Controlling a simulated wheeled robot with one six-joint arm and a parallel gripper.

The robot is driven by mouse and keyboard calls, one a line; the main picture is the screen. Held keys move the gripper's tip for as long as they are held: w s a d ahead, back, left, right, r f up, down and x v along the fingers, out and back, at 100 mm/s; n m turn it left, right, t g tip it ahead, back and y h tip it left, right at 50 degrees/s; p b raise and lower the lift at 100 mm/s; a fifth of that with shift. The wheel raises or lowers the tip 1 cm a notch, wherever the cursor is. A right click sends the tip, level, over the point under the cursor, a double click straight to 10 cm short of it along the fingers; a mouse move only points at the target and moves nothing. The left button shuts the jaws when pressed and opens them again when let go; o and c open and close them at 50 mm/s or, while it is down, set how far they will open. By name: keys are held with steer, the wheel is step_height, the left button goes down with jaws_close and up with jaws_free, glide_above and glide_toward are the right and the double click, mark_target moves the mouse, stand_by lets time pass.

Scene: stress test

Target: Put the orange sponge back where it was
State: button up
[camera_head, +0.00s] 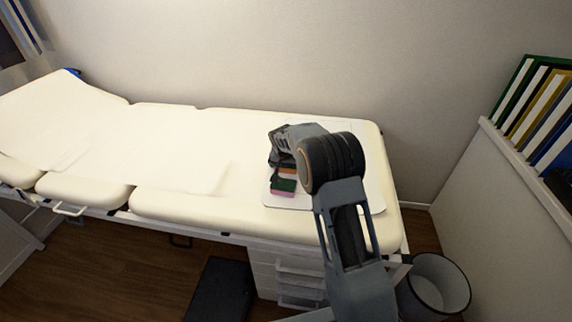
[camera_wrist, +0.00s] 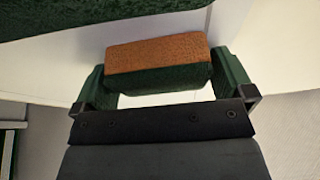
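The orange sponge (camera_wrist: 155,52), orange on one face and green on the other, sits between the two green-padded fingers of my gripper (camera_wrist: 165,78) in the wrist view. Both fingers appear to press on its ends, so my gripper looks shut on it. In the head view my gripper (camera_head: 278,160) is over the white mat at the right end of the bed, and a small orange patch (camera_head: 289,169) shows below it. My arm hides part of this area. Whether the sponge touches the surface below cannot be told.
A green-and-pink sponge (camera_head: 283,189) lies on the white mat (camera_head: 291,203), close to my gripper. A large green surface (camera_wrist: 90,16) fills the top of the wrist view. The cream bed (camera_head: 170,155) is clear to the left. A bin (camera_head: 437,285) stands at right.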

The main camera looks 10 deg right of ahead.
steer(key=shift+s+r, duration=0.1)
steer(key=shift+r, duration=0.35)
steer(key=p+v, duration=0.1)
steer(key=v, duration=1)
steer(key=s+d+r+n, duration=0.1)
steer(key=s+r, duration=0.2)
steer(key=s, duration=0.4)
steer(key=s+d+r+n, duration=0.1)
steer(key=s+r, duration=0.1)
steer(key=s, duration=0.5)
steer(key=s+f+n+g+y, duration=0.1)
steer(key=s+f+n, duration=0.1)
steer(key=s, duration=1.5)
steer(key=shift+y, duration=0.4)
steer(key=shift+s+r, duration=0.1)
steer(key=shift+s, duration=0.05)
step_height(320, 180, up, 15)
steer(key=p, duration=1.4)
steer(key=shift+a+n+t, duration=0.25)
steer(key=shift+n+t, duration=0.05)
steer(key=shift+n, duration=0.1)
steer(key=shift+s, duration=0.1)
